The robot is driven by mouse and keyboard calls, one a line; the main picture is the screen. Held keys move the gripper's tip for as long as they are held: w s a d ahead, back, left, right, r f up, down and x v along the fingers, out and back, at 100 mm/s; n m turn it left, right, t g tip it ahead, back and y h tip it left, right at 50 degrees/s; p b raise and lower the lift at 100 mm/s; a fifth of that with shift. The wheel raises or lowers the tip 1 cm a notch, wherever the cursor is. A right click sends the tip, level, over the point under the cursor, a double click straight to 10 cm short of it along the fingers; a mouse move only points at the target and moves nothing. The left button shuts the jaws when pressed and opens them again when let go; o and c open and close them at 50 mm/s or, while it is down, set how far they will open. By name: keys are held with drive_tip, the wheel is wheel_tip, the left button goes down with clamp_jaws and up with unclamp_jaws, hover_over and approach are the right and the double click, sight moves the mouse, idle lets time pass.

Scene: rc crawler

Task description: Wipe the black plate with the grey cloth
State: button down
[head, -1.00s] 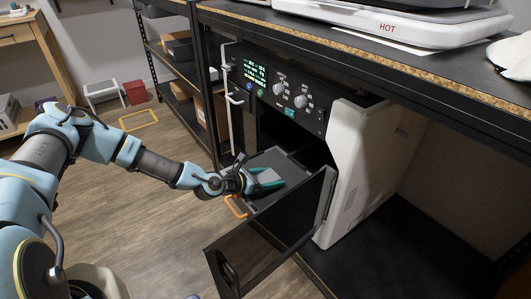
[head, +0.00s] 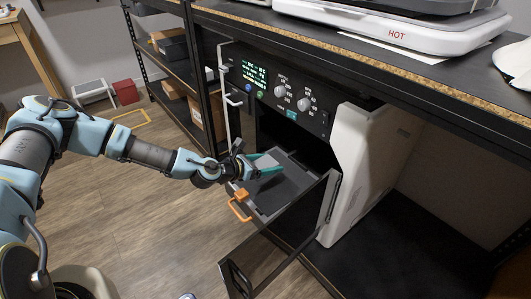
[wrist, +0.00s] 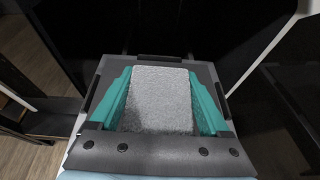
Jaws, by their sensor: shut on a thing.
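The black plate (head: 279,194) is a dark grey-black tray that sticks out of the front opening of the machine, with an orange handle (head: 239,204) at its near edge. My gripper (head: 267,167), with teal fingers, is over the far left part of the plate. In the wrist view the grey cloth (wrist: 160,98) is a fuzzy light grey block between the two teal fingers, and my gripper is shut on it. The plate (wrist: 205,73) shows around the fingers. I cannot tell whether the cloth touches the plate.
The machine's open door (head: 286,242) hangs low in front, right of the plate. The control panel (head: 285,92) is above the opening. The white side panel (head: 362,170) stands to the right. A shelf rack (head: 180,85) is behind on the left. Open floor lies left.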

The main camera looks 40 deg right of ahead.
drive_tip(key=shift+r+p, duration=0.7)
drive_tip(key=shift+r, duration=0.8)
